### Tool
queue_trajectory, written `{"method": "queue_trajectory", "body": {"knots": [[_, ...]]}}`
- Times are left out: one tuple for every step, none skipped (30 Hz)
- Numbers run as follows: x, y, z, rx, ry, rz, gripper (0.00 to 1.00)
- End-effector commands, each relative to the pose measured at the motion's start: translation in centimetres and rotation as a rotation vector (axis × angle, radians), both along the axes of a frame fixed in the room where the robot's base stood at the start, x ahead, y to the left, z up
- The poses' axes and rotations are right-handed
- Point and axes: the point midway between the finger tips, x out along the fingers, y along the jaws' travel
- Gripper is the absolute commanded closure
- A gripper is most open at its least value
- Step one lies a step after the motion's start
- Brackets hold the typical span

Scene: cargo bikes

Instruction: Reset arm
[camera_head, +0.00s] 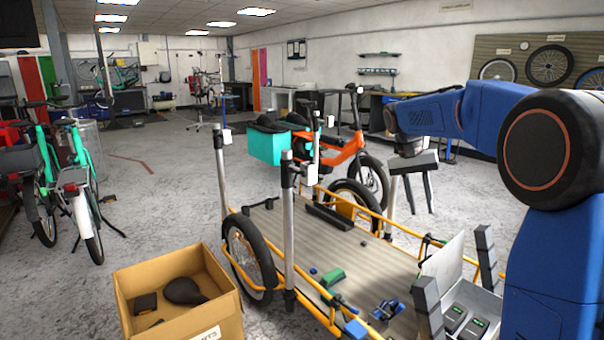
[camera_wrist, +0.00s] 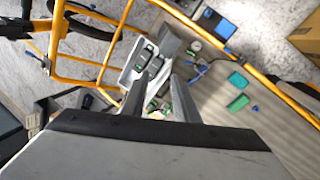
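My blue arm (camera_head: 470,110) reaches in from the right in the head view. My gripper (camera_head: 420,205) hangs from it, pointing down above the wooden deck of the cargo bike. Its two fingers are spread apart, with nothing between them. The wrist view also shows the gripper (camera_wrist: 165,90) from behind, with its fingers apart above a white tray (camera_wrist: 137,62) holding dark devices with green displays. The fingers cover part of that tray. The gripper appears clear of the deck and the tray.
The cargo bike's deck (camera_head: 345,250) has orange rails and upright posts. A green block (camera_head: 332,277) and blue-grey parts lie on it. A cardboard box (camera_head: 180,295) with dark items stands at front left. Green bikes (camera_head: 75,180) stand at left. The floor between is open.

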Motion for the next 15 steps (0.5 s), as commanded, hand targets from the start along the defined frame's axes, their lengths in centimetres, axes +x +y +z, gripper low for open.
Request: {"method": "queue_trajectory", "body": {"knots": [[-1.5, 0.1, 0.5, 0.011, -0.017, 0.017, 0.72], [-2.3, 0.1, 0.6, 0.018, -0.025, 0.03, 0.72], [-3.4, 0.2, 0.8, 0.03, -0.037, 0.045, 0.72], [-4.2, 0.3, 0.9, 0.037, -0.046, 0.057, 0.72], [-5.0, 0.4, 1.0, 0.044, -0.055, 0.068, 0.72], [-6.0, 0.5, 1.1, 0.053, -0.067, 0.084, 0.72], [-6.9, 0.6, 1.2, 0.059, -0.076, 0.097, 0.72], [-7.6, 0.7, 1.2, 0.067, -0.086, 0.108, 0.72], [-8.7, 0.8, 1.3, 0.076, -0.097, 0.123, 0.72], [-9.5, 0.9, 1.2, 0.082, -0.108, 0.135, 0.72], [-10.4, 1.0, 1.3, 0.088, -0.118, 0.146, 0.72], [-11.4, 1.1, 1.2, 0.096, -0.13, 0.162, 0.72], [-12.2, 1.2, 1.1, 0.102, -0.139, 0.173, 0.72], [-13.1, 1.3, 1.1, 0.107, -0.149, 0.184, 0.72], [-14.1, 1.4, 1.0, 0.115, -0.163, 0.2, 0.72]]}}
